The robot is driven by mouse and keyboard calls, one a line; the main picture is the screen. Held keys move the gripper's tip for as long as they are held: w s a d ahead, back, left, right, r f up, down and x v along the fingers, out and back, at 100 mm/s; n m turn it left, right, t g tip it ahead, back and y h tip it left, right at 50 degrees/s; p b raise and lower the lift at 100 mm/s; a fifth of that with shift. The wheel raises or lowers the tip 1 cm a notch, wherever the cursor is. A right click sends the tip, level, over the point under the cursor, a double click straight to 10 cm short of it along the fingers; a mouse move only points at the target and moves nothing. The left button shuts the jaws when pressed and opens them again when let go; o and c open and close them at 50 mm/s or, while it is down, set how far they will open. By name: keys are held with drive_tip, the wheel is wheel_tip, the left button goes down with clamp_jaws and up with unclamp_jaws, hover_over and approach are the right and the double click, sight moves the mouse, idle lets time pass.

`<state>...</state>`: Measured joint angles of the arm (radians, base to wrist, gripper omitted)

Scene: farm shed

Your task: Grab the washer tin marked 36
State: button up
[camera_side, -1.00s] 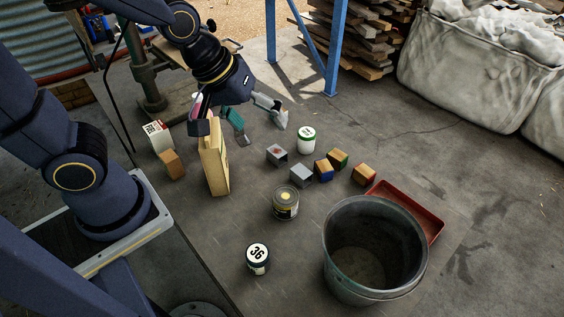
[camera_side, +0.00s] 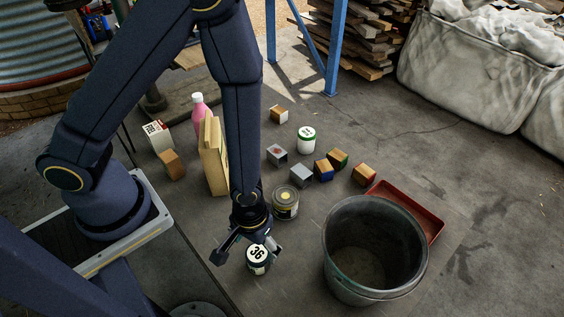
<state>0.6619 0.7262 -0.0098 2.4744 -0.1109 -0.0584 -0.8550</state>
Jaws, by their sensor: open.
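The washer tin marked 36 (camera_side: 258,262) is a small dark tin with a white lid and the number 36 on top. It stands upright on the floor at the lower middle. My gripper (camera_side: 246,251) is right above it, pointing down, with its fingers spread. One finger is to the left of the tin and the other is at its upper right. I cannot tell whether either finger touches the tin. Part of the tin's far side is hidden by the gripper.
A grey tin with a yellow spot (camera_side: 285,203) stands close behind my gripper. A large bucket (camera_side: 337,276) is to the right, with a red tray (camera_side: 433,226) behind it. Several small blocks, a white tin (camera_side: 306,139), a wooden board (camera_side: 213,160) and a pink bottle (camera_side: 198,108) are farther back.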

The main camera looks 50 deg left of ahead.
sight(258, 259)
wheel_tip(258, 259, down, 8)
drive_tip(key=shift+w+a+f, duration=0.1)
drive_tip(key=shift+w, duration=0.05)
drive_tip(key=c, duration=1.3)
